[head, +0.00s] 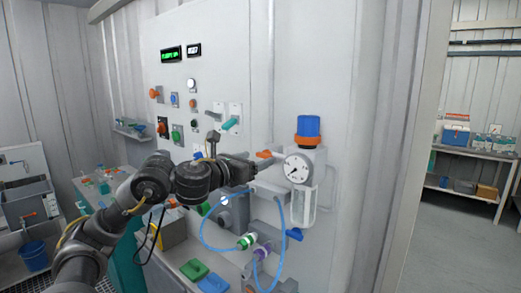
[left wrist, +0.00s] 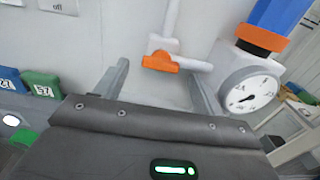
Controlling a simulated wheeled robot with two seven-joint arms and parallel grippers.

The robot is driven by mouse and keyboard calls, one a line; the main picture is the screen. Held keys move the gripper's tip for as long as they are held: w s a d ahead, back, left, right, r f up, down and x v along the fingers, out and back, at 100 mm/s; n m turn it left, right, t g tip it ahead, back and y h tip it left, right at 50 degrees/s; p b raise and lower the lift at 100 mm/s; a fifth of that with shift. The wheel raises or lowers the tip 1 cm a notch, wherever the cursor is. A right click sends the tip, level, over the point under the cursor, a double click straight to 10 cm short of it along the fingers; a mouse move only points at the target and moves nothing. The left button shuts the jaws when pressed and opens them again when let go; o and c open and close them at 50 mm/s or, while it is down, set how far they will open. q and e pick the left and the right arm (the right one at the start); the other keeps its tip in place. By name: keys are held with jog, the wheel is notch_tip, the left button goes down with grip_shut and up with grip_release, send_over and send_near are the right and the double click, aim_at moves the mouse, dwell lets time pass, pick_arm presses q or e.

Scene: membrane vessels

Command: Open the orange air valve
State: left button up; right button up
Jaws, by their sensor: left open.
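The orange air valve handle (head: 264,154) sits on a pale pipe just left of the pressure gauge (head: 298,169). In the left wrist view the orange handle (left wrist: 161,62) lies across the pipe, between and beyond my fingertips. My left gripper (head: 250,165) reaches in from the left, close to the handle. In the left wrist view its two fingers (left wrist: 158,80) are apart with nothing between them that I can see touching. Whether a finger touches the pipe or wall is unclear. My right gripper is not in view.
A blue and orange regulator knob (head: 308,130) stands above the gauge, with a clear bowl (head: 301,208) below. Blue tubing (head: 215,249) loops under my gripper. The wall panel (head: 180,85) carries several buttons and switches. Open floor (head: 450,240) lies at the right.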

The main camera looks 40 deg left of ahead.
aim_at(265, 155)
pick_arm(q)
jog(key=shift+w, duration=1.3)
jog(key=shift+s, duration=0.1)
jog(key=c, duration=1)
